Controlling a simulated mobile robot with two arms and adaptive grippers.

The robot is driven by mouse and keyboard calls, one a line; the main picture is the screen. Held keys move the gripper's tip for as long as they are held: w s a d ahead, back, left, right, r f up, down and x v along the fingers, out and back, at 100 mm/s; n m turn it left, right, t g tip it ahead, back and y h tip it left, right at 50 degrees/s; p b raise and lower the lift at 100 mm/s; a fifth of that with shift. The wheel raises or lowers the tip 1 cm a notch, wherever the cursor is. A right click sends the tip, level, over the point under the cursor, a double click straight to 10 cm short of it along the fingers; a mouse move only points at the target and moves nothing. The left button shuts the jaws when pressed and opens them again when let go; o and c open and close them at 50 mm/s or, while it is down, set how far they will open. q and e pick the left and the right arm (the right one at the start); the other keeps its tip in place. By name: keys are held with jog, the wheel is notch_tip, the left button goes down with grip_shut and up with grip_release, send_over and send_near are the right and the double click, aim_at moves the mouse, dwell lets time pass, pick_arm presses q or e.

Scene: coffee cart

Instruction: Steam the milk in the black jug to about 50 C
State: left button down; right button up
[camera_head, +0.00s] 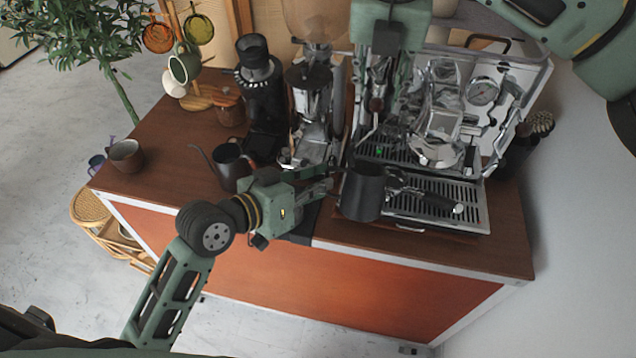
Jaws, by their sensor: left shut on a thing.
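The black jug (362,192) is upright at the front left of the espresso machine (500,85), by the left end of its drip tray (445,190). My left gripper (328,186) comes in from the left, low over the counter, and is shut on the jug. The milk inside is not visible, and I cannot make out a temperature. My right gripper (378,100) points down from above at the machine's left side. Its fingers blend with the metal parts there, so I cannot tell whether they are open or touching anything. The steam wand's tip is not clearly seen.
A portafilter (425,196) lies across the drip tray. Left of the machine stand a grinder (312,100), a black grinder (262,95) and a dark gooseneck kettle (231,167). A cup (126,155) sits at the counter's left end. The counter between cup and kettle is clear.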

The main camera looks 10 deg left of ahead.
aim_at(378, 99)
jog(key=shift+f, duration=0.15)
jog(key=shift+x, duration=2.85)
jog(key=shift+w, duration=0.1)
grip_shut()
